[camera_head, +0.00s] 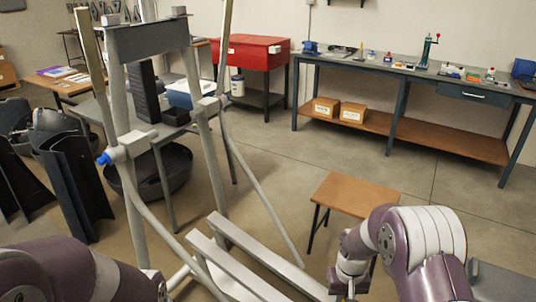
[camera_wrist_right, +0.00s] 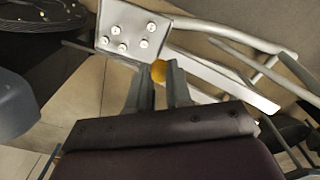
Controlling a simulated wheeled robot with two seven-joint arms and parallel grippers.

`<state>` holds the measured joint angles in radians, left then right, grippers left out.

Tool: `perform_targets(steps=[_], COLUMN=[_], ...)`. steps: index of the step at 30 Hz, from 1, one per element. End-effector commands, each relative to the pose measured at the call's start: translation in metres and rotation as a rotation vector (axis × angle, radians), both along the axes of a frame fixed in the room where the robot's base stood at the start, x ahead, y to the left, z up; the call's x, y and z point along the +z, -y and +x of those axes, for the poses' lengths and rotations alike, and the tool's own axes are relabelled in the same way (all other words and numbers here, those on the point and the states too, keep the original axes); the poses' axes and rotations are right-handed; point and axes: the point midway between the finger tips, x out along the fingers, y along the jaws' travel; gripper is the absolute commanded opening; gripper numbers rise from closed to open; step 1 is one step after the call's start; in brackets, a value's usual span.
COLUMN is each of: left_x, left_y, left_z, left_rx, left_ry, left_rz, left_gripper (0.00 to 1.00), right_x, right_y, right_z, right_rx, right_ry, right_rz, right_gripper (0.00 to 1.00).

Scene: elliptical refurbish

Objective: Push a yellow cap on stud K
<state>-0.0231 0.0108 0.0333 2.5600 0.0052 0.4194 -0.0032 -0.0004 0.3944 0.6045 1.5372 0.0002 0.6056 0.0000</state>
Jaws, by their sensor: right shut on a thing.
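In the right wrist view my right gripper (camera_wrist_right: 158,80) is shut on a yellow cap (camera_wrist_right: 158,70), a small round piece held between the fingertips. Just beyond it is a grey plate (camera_wrist_right: 107,38) with several pale round studs (camera_wrist_right: 122,47). No letters are readable, so I cannot tell which stud is K. The cap appears near the plate's lower right corner; I cannot tell whether it touches. In the head view my right gripper (camera_head: 345,293) is at the bottom edge, partly cut off. My left arm shows at bottom left, but its gripper is out of view.
The grey elliptical frame (camera_head: 137,195) stands at left, its rails (camera_head: 235,265) running toward my right arm. A small brown-topped stool (camera_head: 355,194) is near that arm. A workbench (camera_head: 350,65) and red cabinet (camera_head: 250,52) stand behind. The middle floor is clear.

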Motion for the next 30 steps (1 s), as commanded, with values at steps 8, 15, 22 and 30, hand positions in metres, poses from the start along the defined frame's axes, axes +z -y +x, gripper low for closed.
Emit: perform_targets(steps=[8,15,22,30], left_x=[0.067,0.064,0.064,0.064], left_y=[0.0,0.0,0.0,0.0], left_z=[0.0,0.0,0.0,0.0], left_rx=[0.0,0.0,0.0,0.0], left_ry=[0.0,0.0,0.0,0.0], left_rz=[0.0,0.0,0.0,0.0], left_gripper=[0.5,0.5,0.5,0.5], right_x=[0.034,0.033,0.067,0.104], right_y=[0.0,-0.006,-0.062,-0.126], right_z=[-0.01,-0.011,-0.025,-0.043], right_rx=[0.0,0.027,0.308,0.632], right_ry=[-0.001,0.002,0.005,0.003], right_rz=[0.0,0.0,0.0,0.0], right_gripper=[0.0,0.0,0.0,0.0])
